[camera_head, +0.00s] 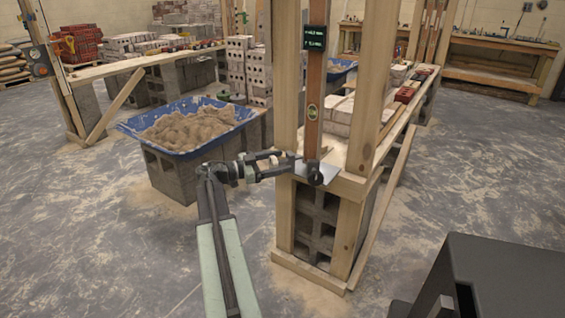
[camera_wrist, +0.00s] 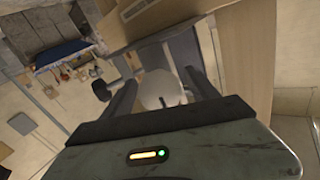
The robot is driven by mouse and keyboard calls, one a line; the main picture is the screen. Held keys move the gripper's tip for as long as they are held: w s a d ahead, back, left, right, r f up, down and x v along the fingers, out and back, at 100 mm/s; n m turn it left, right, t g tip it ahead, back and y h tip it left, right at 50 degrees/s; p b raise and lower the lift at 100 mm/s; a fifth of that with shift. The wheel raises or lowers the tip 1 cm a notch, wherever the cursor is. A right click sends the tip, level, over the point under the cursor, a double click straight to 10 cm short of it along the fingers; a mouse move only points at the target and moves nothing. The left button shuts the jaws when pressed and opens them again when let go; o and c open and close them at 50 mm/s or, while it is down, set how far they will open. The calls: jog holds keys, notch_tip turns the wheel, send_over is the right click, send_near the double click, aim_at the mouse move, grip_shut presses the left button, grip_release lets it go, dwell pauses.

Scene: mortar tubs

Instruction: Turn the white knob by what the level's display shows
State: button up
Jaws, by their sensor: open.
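The level (camera_head: 313,100) is a long brown bar standing upright against the wooden frame, with a green vial low on it. Its dark display (camera_head: 315,38) shows small green text in two lines, too small to read. A dark round part (camera_head: 315,178) sits at the level's foot, beside a grey plate. My gripper (camera_head: 291,162) is open beside the level's foot, reaching in from the left. In the wrist view, a pale rounded knob (camera_wrist: 158,92) with a dark slot lies between the open fingers of my gripper (camera_wrist: 158,76). I cannot tell whether they touch it.
Wooden posts (camera_head: 286,80) stand close around the level, above a concrete block pier (camera_head: 318,215). A blue tub (camera_head: 130,128) of sandy mortar sits on blocks at left. Benches with bricks extend behind. The floor (camera_head: 110,255) at front left is clear.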

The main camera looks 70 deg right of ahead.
aim_at(271, 163)
jog(key=shift+s+d, duration=0.45)
jog(key=shift+s, duration=0.05)
jog(key=c, duration=1.4)
jog(key=shift+o, duration=0.2)
jog(key=shift+n, duration=0.8)
jog(key=o, duration=1.4)
jog(key=shift+c, duration=0.2)
jog(key=v, duration=0.8)
